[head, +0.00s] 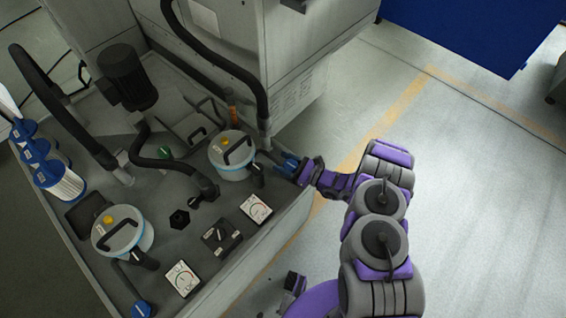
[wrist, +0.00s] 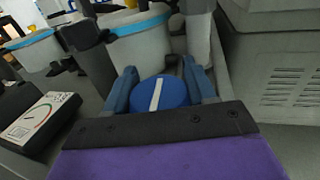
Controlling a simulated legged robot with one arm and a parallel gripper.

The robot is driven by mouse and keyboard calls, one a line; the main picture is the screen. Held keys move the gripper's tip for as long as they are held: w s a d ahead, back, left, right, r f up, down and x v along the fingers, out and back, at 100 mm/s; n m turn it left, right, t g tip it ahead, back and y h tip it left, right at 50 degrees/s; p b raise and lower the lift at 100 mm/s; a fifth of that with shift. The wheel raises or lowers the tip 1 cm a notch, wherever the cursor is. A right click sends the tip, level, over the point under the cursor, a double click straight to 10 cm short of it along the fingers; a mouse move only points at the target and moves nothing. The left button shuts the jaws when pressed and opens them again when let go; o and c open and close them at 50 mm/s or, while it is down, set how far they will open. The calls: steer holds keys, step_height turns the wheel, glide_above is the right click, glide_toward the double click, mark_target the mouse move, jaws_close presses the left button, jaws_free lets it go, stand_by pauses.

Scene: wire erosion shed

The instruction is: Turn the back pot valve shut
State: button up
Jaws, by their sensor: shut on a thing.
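The back pot (head: 230,166) is a pale round pot with a blue band and a black lid handle. It stands at the far end of the grey bench, and also shows in the wrist view (wrist: 140,45). Its valve has a round blue knob (wrist: 144,96) with a white line that points nearly straight away from me, tilted slightly right. My gripper (wrist: 160,78) is shut on this knob, one finger on each side. In the head view my gripper (head: 287,164) reaches in from the right and hides most of the knob.
The front pot (head: 122,238) stands nearer, with its own blue valve knob (head: 141,309). Dial gauges (head: 256,208) and (head: 182,278) lie along the bench edge. A black hose (head: 235,68) hangs by the back pot. A grey cabinet (head: 290,50) stands behind. Open floor lies right.

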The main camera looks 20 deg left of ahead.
steer(key=shift+w+d+m+t, duration=0.15)
steer(key=shift+d+m+t, duration=0.05)
steer(key=shift+m+t, duration=0.6)
steer(key=shift+d+r, duration=0.1)
steer(key=shift+o, duration=0.3)
steer(key=shift+d+r, duration=0.1)
steer(key=shift+d, duration=0.2)
steer(key=o, duration=0.9)
steer(key=shift+d+r, duration=0.1)
steer(key=shift+d, duration=0.05)
steer(key=shift+o, duration=0.3)
steer(key=shift+a+f, duration=0.2)
steer(key=shift+a, duration=0.3)
steer(key=p+v, duration=0.4)
steer(key=v, duration=1.4)
steer(key=shift+r, duration=0.25)
